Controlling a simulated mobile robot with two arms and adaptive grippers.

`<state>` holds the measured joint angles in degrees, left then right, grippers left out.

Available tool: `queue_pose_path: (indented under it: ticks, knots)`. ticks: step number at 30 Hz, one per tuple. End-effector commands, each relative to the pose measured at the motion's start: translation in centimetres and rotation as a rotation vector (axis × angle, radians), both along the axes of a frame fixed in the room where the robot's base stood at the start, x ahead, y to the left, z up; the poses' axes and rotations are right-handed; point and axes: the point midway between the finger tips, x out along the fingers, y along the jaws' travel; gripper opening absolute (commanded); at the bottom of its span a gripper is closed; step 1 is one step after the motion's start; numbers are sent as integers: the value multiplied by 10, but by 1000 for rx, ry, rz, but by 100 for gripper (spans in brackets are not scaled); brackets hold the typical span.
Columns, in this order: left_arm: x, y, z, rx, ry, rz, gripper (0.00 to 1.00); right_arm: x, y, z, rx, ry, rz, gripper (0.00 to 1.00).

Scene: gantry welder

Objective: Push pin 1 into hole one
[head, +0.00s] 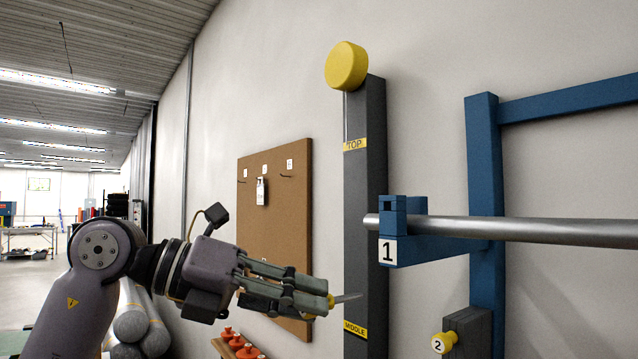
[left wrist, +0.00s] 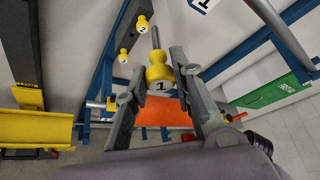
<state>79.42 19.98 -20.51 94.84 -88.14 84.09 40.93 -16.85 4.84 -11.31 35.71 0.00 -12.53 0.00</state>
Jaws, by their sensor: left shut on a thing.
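My left gripper (head: 328,299) is shut on pin 1, whose metal shaft (head: 348,297) points right in the head view. In the left wrist view, its yellow head (left wrist: 160,77), marked 1, sits between the fingers (left wrist: 160,85), with the shaft pointing up and away. The pin is in free space, left of and below the blue bracket (head: 430,248) with a white label 1 (head: 388,251). I cannot make out hole one itself. My right gripper is not in view.
A steel bar (head: 540,231) rests across the bracket on a blue frame (head: 483,150). A dark post (head: 367,200) marked TOP and MIDDLE stands behind the gripper. Yellow pin 2 (head: 442,343) sits in a dark block (head: 470,330). A corkboard (head: 275,220) hangs on the wall.

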Motion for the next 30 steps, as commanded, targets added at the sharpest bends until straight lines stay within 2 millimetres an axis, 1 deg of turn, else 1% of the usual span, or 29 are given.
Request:
queue_pose_path:
  ticks: [1,3,6,10,12,15,24,30]
  knots:
    - [-7,-6,31,1,-10,4,0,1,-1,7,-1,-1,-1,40]
    - [-14,-11,54,1,-8,14,0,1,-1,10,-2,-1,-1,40]
    - [-23,-17,82,1,-8,30,0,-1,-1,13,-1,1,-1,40]
    - [-32,-22,105,1,-6,49,0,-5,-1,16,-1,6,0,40]
    - [-35,-23,112,0,-4,56,0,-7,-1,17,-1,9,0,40]
    - [-37,-24,118,1,-3,62,0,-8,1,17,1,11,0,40]
    - [-38,-24,118,0,-3,62,0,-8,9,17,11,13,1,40]
    - [-38,-24,118,0,-3,62,0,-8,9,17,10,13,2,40]
